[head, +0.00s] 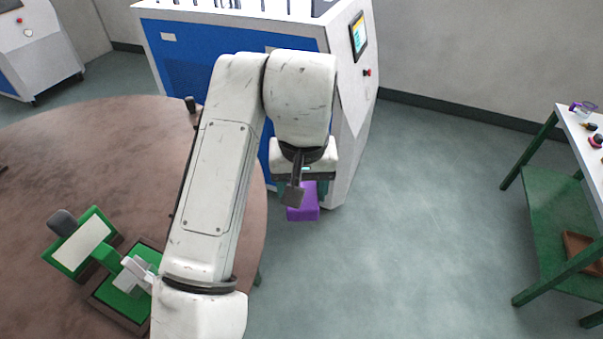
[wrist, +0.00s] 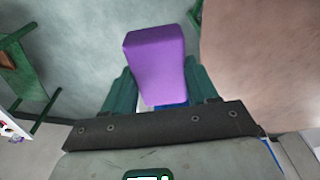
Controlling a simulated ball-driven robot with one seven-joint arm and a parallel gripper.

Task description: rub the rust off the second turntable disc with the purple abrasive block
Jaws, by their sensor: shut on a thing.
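The purple abrasive block (head: 303,214) is held at the end of my arm, above the grey floor and beside the round table's right edge. In the wrist view the purple block (wrist: 158,62) sits between the two green fingers of my gripper (wrist: 160,92). My gripper (head: 303,186) is shut on the block, and in the head view my wrist partly hides it. I cannot make out a turntable disc or rust in either view; my arm covers part of the table.
A round brown table (head: 110,150) fills the left, with a green and white device (head: 90,245) on it. A blue and white machine (head: 345,110) stands behind my arm. A green bench (head: 560,190) with small items is at the right. Open floor (head: 420,220) lies between.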

